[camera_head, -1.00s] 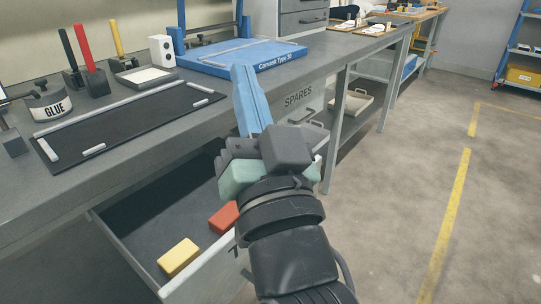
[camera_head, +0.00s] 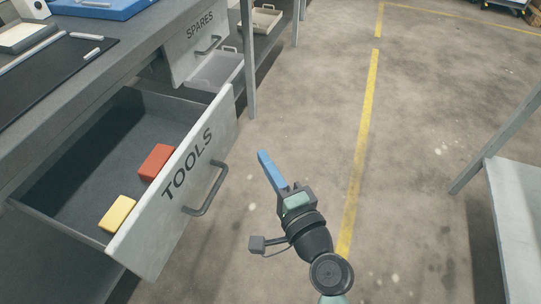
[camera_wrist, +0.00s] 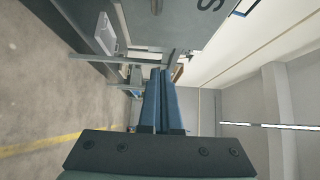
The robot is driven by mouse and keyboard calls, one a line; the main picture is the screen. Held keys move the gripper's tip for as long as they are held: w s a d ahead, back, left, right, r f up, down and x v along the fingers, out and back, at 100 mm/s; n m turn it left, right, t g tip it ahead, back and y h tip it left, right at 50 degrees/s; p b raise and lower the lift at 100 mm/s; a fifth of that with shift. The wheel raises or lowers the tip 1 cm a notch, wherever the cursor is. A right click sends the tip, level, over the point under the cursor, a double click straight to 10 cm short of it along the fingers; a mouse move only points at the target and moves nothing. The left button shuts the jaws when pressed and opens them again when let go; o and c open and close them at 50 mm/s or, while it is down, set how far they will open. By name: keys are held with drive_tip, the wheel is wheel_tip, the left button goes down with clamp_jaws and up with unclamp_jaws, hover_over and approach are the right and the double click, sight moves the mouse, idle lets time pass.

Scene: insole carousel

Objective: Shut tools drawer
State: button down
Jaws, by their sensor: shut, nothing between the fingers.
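The tools drawer (camera_head: 172,192) is pulled well out from under the grey bench. Its front panel bears the word TOOLS and a dark bar handle (camera_head: 207,190). A red block (camera_head: 155,161) and a yellow block (camera_head: 117,213) lie inside. My gripper (camera_head: 264,156) is to the right of the drawer front, apart from the handle in the head view, over the floor. Its blue fingers are together with nothing between them; they also show in the wrist view (camera_wrist: 163,78). In the wrist view, a grey panel with part of a letter (camera_wrist: 195,22) is at the top.
The spares drawer (camera_head: 197,42) is beyond, with an open tray (camera_head: 218,70) beside it. A bench leg (camera_head: 247,65) stands past the tools drawer. A grey table (camera_head: 515,215) is at the right. Floor between is clear.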

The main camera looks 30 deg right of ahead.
sight(230, 129)
drive_tip(key=shift+w+a, duration=0.3)
drive_tip(key=shift+w, duration=1.1)
drive_tip(key=shift+w+a, duration=0.35)
drive_tip(key=shift+w, duration=1)
drive_tip(key=shift+w+a, duration=0.3)
drive_tip(key=shift+w, duration=1.1)
drive_tip(key=shift+w+a, duration=0.1)
